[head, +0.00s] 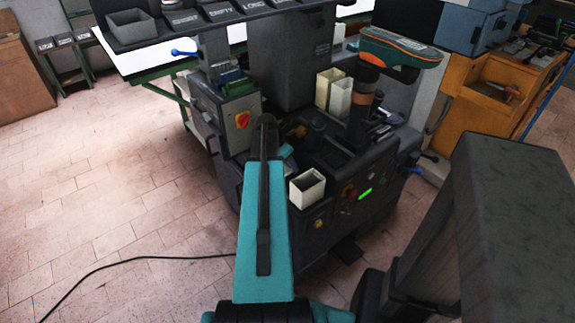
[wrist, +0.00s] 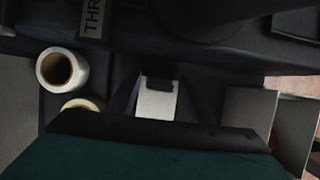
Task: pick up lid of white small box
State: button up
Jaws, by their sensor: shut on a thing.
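In the wrist view, the dark fingers of my gripper (wrist: 157,90) stand on both sides of a small whitish piece with a dark tab at its far end, which looks like the lid (wrist: 156,104). My gripper is shut on it. The near part of the lid is hidden by my wrist. In the head view, my teal arm hides the gripper and the lid. A small white box (head: 307,189), open at the top, stands on the machine's front ledge, just right of my arm. A box with grey walls shows at the right of the wrist view (wrist: 249,116).
The dark machine (head: 280,60) fills the space ahead. Two tall whitish bins (head: 339,98) and an orange-and-green shoe (head: 392,48) on a post stand farther back. White rolls (wrist: 62,70) lie left of my gripper. An orange cabinet (head: 480,100) is at right.

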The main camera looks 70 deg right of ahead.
jog(key=shift+r, duration=0.55)
jog(key=shift+s+v, duration=0.25)
jog(key=shift+v, duration=0.9)
jog(key=a+r+p, duration=0.1)
jog(key=a+p, duration=0.2)
jog(key=a, duration=1.2)
jog(key=shift+w+r+p, duration=0.35)
jog(key=shift+w, duration=0.05)
jog(key=shift+f, duration=0.1)
jog(key=shift+w, duration=0.15)
